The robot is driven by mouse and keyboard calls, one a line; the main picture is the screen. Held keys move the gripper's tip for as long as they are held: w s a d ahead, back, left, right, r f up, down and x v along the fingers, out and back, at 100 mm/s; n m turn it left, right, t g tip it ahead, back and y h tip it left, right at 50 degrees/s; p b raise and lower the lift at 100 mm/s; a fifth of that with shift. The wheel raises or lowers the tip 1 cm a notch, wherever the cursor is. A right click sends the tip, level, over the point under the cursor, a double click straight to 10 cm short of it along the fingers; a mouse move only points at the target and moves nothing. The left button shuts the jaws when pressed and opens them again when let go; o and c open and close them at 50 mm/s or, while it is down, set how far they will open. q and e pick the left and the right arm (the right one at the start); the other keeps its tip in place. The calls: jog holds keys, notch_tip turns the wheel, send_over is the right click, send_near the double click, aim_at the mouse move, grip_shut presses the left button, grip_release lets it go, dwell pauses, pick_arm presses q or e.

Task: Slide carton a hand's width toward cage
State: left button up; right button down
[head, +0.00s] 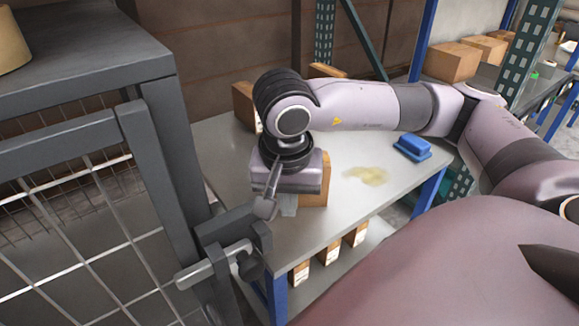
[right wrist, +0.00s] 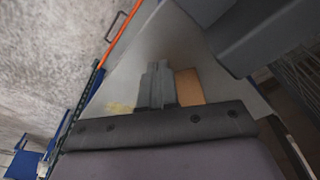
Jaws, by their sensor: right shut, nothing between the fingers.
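A brown carton (head: 318,188) stands on the grey table (head: 345,215), partly hidden behind my right gripper. It also shows in the right wrist view (right wrist: 190,87), just right of the fingers. My right gripper (head: 288,208) points down beside the carton, its fingers shut together and empty. In the right wrist view the gripper (right wrist: 157,82) looks close to the carton's side; I cannot tell whether they touch. The cage (head: 158,150), a dark grey frame with wire mesh, stands at the left of the table. My left gripper is not in view.
Another carton (head: 243,104) stands at the table's back left, partly behind my arm. A blue brush-like block (head: 412,147) and a yellowish stain (head: 367,175) are on the right part. Several small cartons (head: 328,250) sit on the lower shelf. A latch (head: 215,262) juts from the cage.

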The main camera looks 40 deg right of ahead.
jog(key=shift+n, duration=0.7)
jog(key=w+d, duration=1.3)
jog(key=shift+w+r, duration=0.1)
jog(key=shift+f+p, duration=0.3)
jog(key=shift+p, duration=0.05)
jog(key=shift+f, duration=0.5)
jog(key=shift+s+f, duration=0.15)
jog(key=shift+s, duration=0.05)
